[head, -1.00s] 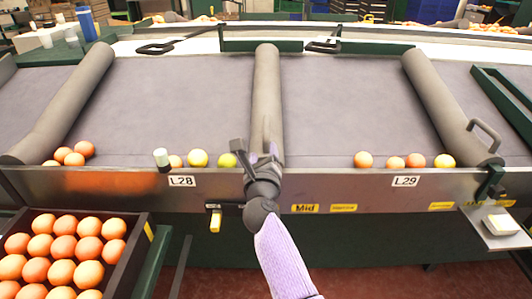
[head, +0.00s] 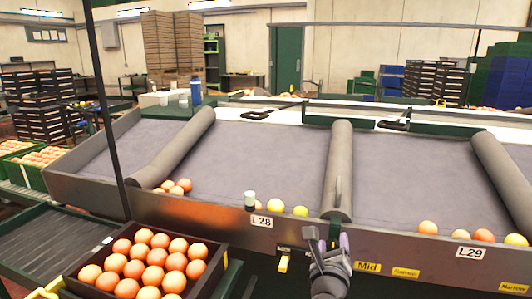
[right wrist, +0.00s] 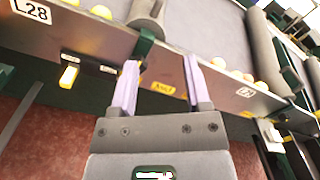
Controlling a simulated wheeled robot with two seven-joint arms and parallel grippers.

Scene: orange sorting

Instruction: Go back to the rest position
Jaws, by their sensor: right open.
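My right gripper (head: 325,238) is at the bottom middle of the head view, in front of the sorting table's front rail near the grey divider roller (head: 340,170). In the right wrist view its two pale purple fingers (right wrist: 160,88) stand apart with nothing between them. The front rail with the "Mid" label (right wrist: 163,87) shows beyond them. My left gripper is not in view.
A crate of oranges (head: 218,268) stands at the lower left. A thin dark post (head: 103,110) rises at left. Grey belt lanes (head: 260,155) are mostly bare.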

